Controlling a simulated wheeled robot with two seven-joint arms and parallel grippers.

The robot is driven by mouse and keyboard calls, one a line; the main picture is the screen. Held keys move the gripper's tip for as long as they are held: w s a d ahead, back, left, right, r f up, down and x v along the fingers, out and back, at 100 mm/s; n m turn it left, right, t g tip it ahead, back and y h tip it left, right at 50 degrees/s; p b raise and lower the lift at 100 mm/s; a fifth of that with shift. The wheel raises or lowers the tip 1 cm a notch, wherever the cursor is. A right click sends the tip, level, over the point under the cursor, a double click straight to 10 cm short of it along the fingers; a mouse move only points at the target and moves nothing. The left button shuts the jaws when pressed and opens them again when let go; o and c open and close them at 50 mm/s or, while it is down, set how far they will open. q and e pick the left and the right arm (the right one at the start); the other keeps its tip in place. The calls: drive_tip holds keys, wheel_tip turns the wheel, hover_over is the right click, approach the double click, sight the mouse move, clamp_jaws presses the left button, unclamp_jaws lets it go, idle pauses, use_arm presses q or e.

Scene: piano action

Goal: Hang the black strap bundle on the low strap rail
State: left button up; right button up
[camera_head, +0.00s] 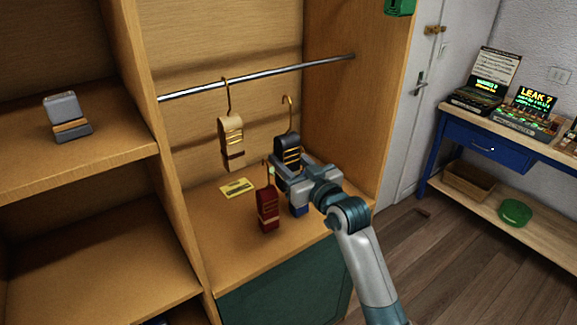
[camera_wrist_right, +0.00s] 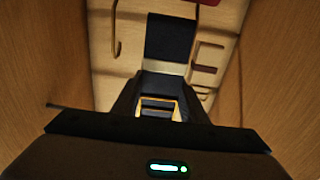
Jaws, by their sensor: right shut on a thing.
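The black strap bundle (camera_head: 287,142) is upright in the cabinet bay, with its brass hook (camera_head: 289,101) on top. My right gripper (camera_head: 285,172) is shut on its lower part. The bundle also shows between the fingers in the right wrist view (camera_wrist_right: 170,38), with the hook (camera_wrist_right: 116,32) at left. The metal strap rail (camera_head: 265,74) crosses the bay; the black bundle's hook appears below it in the picture, apart from it. A cream strap bundle (camera_head: 231,142) hangs from the rail by its hook, left of the black one. My left gripper is out of view.
A dark red strap bundle (camera_head: 267,209) is just left of my right gripper, low over the bay floor; its support is unclear. A yellow card (camera_head: 237,188) lies on the floor. The bay's right wall (camera_head: 350,120) is close. The rail right of the cream bundle is free.

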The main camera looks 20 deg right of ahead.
drive_tip(key=w+d+r+y+p, duration=0.1)
drive_tip(key=w+r+p, duration=0.1)
drive_tip(key=w+r, duration=0.3)
drive_tip(key=shift+r+n, duration=0.3)
drive_tip(key=shift+r, duration=0.25)
drive_tip(key=shift+w, duration=0.25)
drive_tip(key=w+a+f+b, duration=0.2)
drive_tip(key=w+f+b, duration=0.1)
drive_tip(key=w+b, duration=0.3)
drive_tip(key=shift+w+a, duration=0.3)
drive_tip(key=shift+w, duration=0.25)
idle(0.6)
idle(0.4)
drive_tip(key=o, duration=1.3)
